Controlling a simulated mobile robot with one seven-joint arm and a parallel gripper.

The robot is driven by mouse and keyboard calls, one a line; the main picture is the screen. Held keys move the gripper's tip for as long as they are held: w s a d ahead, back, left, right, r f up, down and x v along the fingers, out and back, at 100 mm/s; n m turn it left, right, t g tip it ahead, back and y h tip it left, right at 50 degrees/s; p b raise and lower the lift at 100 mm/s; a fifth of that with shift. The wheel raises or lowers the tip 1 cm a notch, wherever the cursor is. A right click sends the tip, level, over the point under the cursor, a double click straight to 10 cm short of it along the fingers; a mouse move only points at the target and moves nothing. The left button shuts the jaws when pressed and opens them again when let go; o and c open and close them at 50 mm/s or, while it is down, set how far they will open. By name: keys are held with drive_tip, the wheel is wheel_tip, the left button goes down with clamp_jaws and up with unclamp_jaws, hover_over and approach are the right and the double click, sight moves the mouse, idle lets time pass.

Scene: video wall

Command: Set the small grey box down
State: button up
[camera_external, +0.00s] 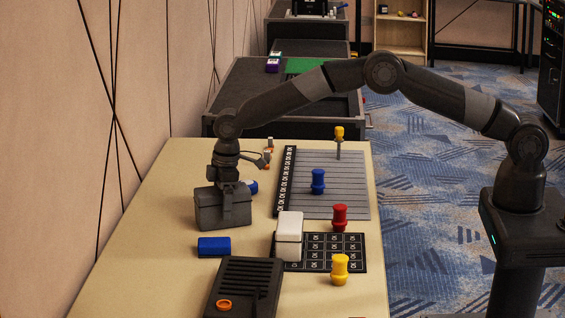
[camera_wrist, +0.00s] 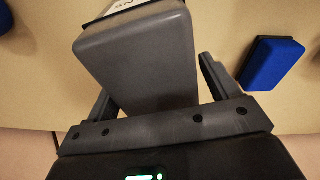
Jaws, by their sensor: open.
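The small grey box (camera_external: 222,211) stands on the left side of the wooden table (camera_external: 150,250) in the external view. My gripper (camera_external: 230,186) is directly over the box, pointing down at it. In the wrist view the box (camera_wrist: 145,62) lies between the two open fingers of my gripper (camera_wrist: 160,85). A gap shows between the right finger and the box. The left finger is close to the box, and whether it touches is hard to tell. A white label with dark letters shows at the box's far edge.
A blue block (camera_external: 214,247) lies just in front of the box. A black slotted case (camera_external: 243,290) and a white block (camera_external: 289,236) stand nearer. A grey ruled mat (camera_external: 330,190) with a blue peg (camera_external: 318,181) lies to the right. Bare table lies left of the box.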

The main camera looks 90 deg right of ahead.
drive_tip(key=r, duration=0.3)
drive_tip(key=s+r, duration=0.1)
drive_tip(key=r, duration=0.7)
drive_tip(key=shift+s+d+r, duration=0.2)
drive_tip(key=shift+d, duration=0.05)
drive_tip(key=s+a+r+m+t, duration=0.2)
drive_tip(key=s+r, duration=2.2)
drive_tip(key=s+f+m+t, duration=0.1)
drive_tip(key=s+f, duration=0.1)
drive_tip(key=s, duration=1.3)
drive_tip(key=s+d+f+m+t, duration=0.1)
drive_tip(key=s+f, duration=0.1)
drive_tip(key=s, duration=1.2)
drive_tip(key=shift+s+h, duration=0.3)
drive_tip(key=shift+s, duration=0.1)
drive_tip(key=shift+o, duration=0.3)
